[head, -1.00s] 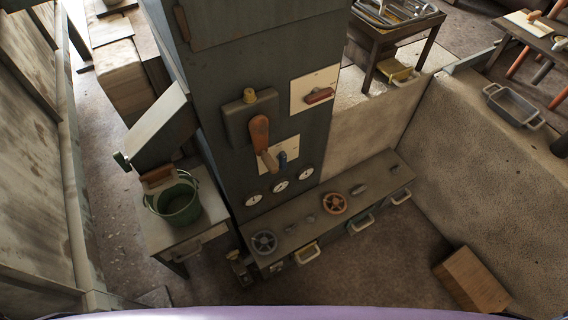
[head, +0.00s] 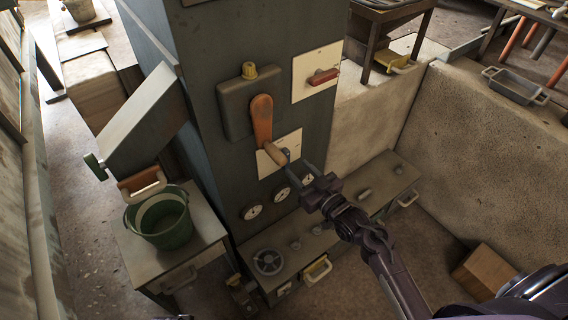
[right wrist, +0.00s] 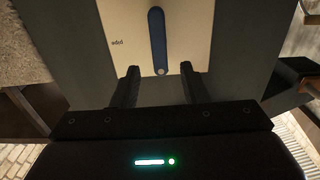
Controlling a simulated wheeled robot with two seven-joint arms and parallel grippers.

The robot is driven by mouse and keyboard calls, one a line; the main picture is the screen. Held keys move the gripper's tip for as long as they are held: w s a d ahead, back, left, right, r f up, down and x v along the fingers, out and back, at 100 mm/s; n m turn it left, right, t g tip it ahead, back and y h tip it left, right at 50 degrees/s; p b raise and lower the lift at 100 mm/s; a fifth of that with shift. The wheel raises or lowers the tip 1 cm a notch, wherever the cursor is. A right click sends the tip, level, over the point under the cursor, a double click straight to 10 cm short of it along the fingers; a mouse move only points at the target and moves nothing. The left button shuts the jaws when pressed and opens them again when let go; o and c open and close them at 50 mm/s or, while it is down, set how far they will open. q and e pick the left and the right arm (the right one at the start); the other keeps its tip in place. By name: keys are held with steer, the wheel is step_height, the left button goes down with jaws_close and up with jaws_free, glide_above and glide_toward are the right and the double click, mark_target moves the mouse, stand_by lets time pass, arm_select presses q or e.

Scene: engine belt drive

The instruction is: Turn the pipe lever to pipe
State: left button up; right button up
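The pipe lever is a small blue lever (right wrist: 158,38) on a cream plate (right wrist: 191,22), whose word "pipe" reads upside down in the right wrist view. In the head view the plate (head: 267,162) is on the dark column, below an orange lever, and the blue lever (head: 287,152) is partly hidden. My right gripper (right wrist: 160,70) is open and empty. Its two fingers point at the plate, with the lever's rounded end between and just ahead of the tips. I cannot tell any contact. In the head view the right gripper (head: 303,164) reaches in from the lower right. My left gripper does not show.
An orange lever (head: 262,120) juts out close to the upper left of the gripper. A red-handled switch plate (head: 316,72) is above right. Gauges (head: 252,212) and a ledge with a handwheel (head: 267,262) lie below. A green bucket (head: 162,220) stands on the left table.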

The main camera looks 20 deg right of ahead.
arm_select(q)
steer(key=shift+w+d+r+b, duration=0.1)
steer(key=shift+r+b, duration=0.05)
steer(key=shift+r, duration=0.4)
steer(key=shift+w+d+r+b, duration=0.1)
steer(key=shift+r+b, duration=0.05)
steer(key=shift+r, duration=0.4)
arm_select(e)
steer(key=shift+x, duration=2.7)
jaws_close()
